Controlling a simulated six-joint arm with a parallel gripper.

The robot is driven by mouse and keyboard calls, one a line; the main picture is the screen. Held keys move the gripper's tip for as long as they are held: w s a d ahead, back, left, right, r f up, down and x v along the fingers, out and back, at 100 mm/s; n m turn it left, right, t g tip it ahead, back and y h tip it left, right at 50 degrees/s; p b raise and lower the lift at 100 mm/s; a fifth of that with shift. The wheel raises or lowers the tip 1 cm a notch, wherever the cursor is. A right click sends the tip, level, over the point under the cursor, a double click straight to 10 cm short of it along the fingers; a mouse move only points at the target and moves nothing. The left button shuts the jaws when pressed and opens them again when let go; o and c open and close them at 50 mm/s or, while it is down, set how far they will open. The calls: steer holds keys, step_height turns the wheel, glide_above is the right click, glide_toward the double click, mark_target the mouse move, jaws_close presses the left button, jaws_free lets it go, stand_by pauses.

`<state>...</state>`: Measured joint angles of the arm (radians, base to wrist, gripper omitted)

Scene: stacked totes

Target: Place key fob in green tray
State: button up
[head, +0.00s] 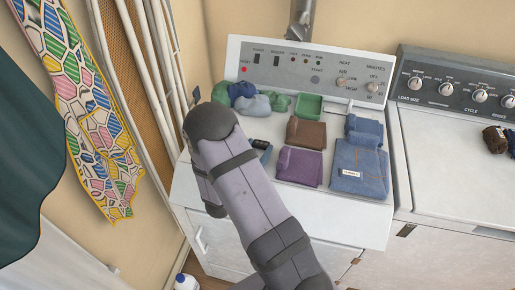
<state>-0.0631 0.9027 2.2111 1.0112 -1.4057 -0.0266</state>
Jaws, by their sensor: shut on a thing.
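My own grey arm rises across the middle of the head view and hides part of the machine top. My gripper is not visible; it seems to be behind the arm. I cannot make out the key fob. A small dark thing with a blue edge (262,146) shows just right of the arm, partly hidden, and I cannot tell what it is.
Bunched blue and green cloths (252,101) lie left of the tray. Folded brown cloth (306,133), purple cloth (300,167) and blue denim (360,168) lie in front and to the right. The control panel (308,68) stands behind. A second machine (465,160) is at right.

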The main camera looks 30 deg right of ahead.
steer(key=shift+f, duration=0.1)
steer(key=shift+f, duration=0.1)
steer(key=o, duration=1)
steer(key=shift+a+r, duration=0.1)
steer(key=shift+r, duration=0.15)
steer(key=b+v, duration=0.3)
steer(key=v, duration=0.8)
steer(key=shift+s+a, duration=0.3)
steer(key=c, duration=0.4)
